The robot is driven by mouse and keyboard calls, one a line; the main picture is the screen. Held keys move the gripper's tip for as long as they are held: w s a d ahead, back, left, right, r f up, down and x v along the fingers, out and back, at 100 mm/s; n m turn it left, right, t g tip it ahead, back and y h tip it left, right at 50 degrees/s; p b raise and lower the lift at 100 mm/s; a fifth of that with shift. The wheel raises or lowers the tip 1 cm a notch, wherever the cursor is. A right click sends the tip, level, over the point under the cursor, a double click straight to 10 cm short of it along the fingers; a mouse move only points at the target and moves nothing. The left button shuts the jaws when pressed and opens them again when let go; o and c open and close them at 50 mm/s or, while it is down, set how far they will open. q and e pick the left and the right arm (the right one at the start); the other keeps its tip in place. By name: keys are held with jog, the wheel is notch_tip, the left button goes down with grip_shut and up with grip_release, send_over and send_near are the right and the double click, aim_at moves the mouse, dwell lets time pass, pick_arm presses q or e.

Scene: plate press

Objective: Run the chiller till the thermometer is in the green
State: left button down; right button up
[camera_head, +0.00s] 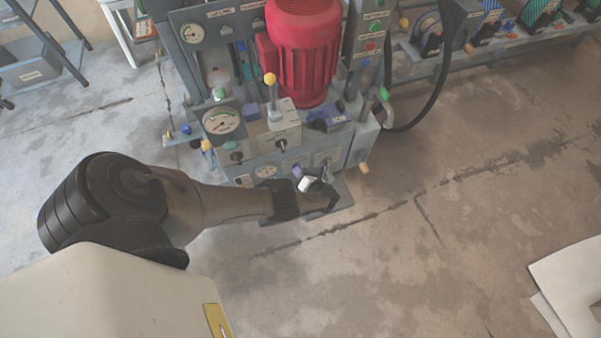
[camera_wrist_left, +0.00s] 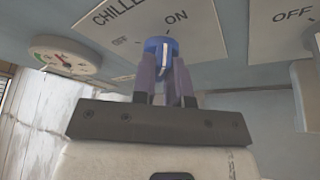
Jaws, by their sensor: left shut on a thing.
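My left gripper (camera_wrist_left: 163,82) is shut on a blue knob (camera_wrist_left: 160,46) on the panel marked CHILLER (camera_wrist_left: 115,20). The knob's white mark lies between the OFF and ON labels in the picture, nearer ON; its exact setting is hard to tell. In the head view my left gripper (camera_head: 299,173) reaches the low front of the press, and the knob is hidden there. My right gripper is not in view.
The press carries a red motor (camera_head: 303,45), a larger gauge (camera_head: 222,120) and a yellow-topped lever (camera_head: 271,90) above the panel. A second OFF plate (camera_wrist_left: 292,15) is right of the knob. A black hose (camera_head: 436,95) hangs at right. The floor at right is mostly clear.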

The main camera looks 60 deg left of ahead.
pick_arm(q)
jog(key=shift+f, duration=0.1)
dwell(0.3)
jog(key=shift+m, duration=0.3)
jog(key=c, duration=1.1)
grip_release()
jog(key=shift+c, duration=0.2)
jog(key=p+v, duration=0.2)
jog(key=v, duration=1.1)
jog(key=shift+d, duration=0.4)
jog(key=shift+w, duration=0.1)
